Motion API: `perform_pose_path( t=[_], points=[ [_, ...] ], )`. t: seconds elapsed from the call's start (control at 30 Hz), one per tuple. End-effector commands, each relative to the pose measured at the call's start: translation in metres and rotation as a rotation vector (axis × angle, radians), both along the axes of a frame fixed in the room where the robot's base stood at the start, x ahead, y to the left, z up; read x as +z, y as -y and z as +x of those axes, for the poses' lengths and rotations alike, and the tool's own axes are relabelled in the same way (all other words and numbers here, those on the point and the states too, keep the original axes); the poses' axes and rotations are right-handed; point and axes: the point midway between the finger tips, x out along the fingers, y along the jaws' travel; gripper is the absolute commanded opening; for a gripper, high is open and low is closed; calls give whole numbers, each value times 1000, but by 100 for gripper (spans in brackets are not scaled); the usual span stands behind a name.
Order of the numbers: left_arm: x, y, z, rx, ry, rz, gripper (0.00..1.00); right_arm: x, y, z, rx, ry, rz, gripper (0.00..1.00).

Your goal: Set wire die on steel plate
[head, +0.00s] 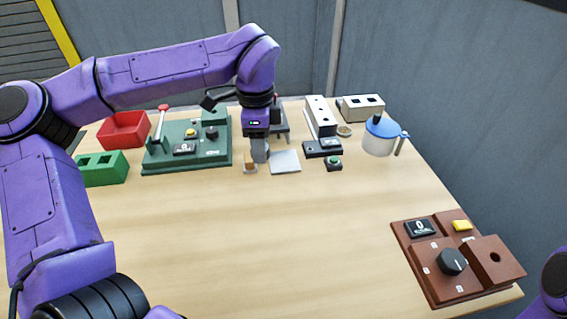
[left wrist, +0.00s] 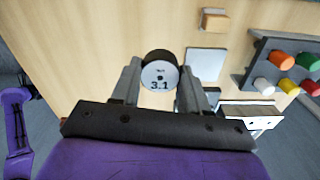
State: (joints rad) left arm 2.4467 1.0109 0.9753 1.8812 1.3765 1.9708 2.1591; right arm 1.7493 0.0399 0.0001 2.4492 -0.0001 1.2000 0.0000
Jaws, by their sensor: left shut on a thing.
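My left gripper (head: 260,157) is shut on the wire die (left wrist: 160,75), a round grey-white disc marked 3.1 with a dark side. The die sits between the two fingertips in the left wrist view; in the head view I cannot make it out behind the fingers. The steel plate (head: 285,161) is a flat pale square on the table, just right of my left gripper. It also shows in the left wrist view (left wrist: 205,63), right of the die and apart from it in the picture. My right gripper is out of view.
A small tan block (head: 249,160) is beside the left gripper. A green control panel (head: 187,145), a red bin (head: 123,130) and a green holed block (head: 103,168) stand left. A blue-lidded jug (head: 381,137) and a brown panel (head: 445,260) stand right. The table's front middle is clear.

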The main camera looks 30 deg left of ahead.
Motion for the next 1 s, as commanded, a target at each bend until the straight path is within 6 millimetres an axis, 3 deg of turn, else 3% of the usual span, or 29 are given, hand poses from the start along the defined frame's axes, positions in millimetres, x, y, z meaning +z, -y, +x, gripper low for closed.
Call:
perform_pose_path(
  t=[0.03, 0.27, 0.4, 0.63, 0.8, 1.0],
  points=[
    [1, -1, 12, 1, -5, 2, 4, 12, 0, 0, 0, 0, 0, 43],
    [-28, -4, 80, 2, -6, 3, 4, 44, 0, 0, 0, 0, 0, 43],
    [-63, -5, 105, 1, -5, 2, 4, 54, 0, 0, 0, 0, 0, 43],
    [-91, -6, 127, 0, -3, 1, 4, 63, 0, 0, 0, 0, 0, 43],
    [-119, -6, 127, -1, 0, 1, 4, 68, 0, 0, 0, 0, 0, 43],
    [-122, -7, 127, 0, 2, 1, 4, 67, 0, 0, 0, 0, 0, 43]
  ],
)
